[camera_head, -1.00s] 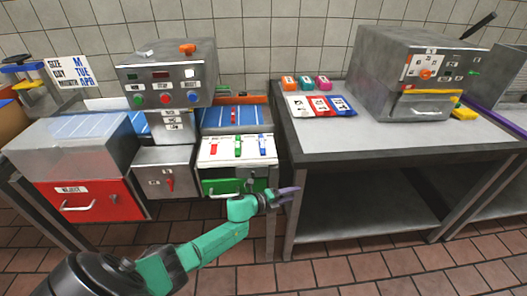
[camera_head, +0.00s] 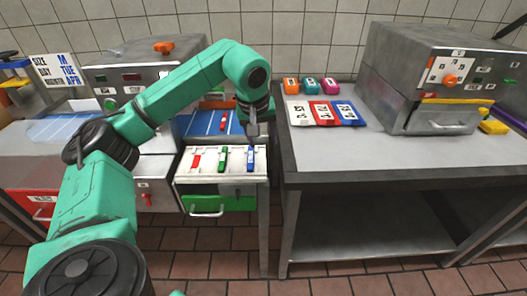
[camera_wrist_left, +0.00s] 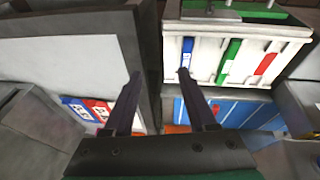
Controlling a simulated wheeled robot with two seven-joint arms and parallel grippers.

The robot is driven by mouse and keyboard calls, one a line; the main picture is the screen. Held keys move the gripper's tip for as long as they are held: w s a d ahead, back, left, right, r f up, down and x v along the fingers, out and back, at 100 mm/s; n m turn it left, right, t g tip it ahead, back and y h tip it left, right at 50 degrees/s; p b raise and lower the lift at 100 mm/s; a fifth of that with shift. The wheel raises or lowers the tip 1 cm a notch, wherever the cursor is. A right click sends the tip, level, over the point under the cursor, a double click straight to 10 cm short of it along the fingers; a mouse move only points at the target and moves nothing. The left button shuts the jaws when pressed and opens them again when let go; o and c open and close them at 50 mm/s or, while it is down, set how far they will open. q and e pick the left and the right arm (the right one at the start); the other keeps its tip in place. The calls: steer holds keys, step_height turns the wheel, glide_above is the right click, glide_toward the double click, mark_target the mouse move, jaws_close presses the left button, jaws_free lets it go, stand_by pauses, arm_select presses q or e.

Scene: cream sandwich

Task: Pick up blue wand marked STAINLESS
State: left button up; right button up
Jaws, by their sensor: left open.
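The blue wand (camera_head: 250,160) lies at the right end of a white rack (camera_head: 209,161), beside a green wand (camera_head: 223,157) and a red wand (camera_head: 196,159). In the left wrist view the blue wand (camera_wrist_left: 187,52) carries white lettering too small to read. My left gripper (camera_head: 254,129) hangs over the back of the rack near the blue wand. In the wrist view its two fingers (camera_wrist_left: 160,75) are spread with nothing between them; one fingertip appears close to the blue wand's end. I cannot tell whether they touch. My right gripper is not in view.
A grey table (camera_head: 390,165) stands right of the rack, its edge close to my left gripper. It bears colored cards (camera_head: 325,114), small blocks (camera_head: 312,86) and a metal machine (camera_head: 428,75). A control box (camera_head: 145,75) stands behind my left arm. A green drawer (camera_head: 235,203) is below the rack.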

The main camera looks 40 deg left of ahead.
arm_select(q)
steer(key=a+y, duration=0.2)
steer(key=a, duration=0.2)
glide_toward(250, 157)
steer(key=shift+s+a+f+m+p, duration=0.15)
steer(key=shift+f+m+p, duration=0.1)
steer(key=shift+m+p, duration=0.15)
steer(key=p+x, duration=0.1)
steer(key=x, duration=0.6)
steer(key=shift+w, duration=0.2)
steer(key=shift+w+f, duration=0.15)
steer(key=shift+f, duration=0.25)
jaws_close()
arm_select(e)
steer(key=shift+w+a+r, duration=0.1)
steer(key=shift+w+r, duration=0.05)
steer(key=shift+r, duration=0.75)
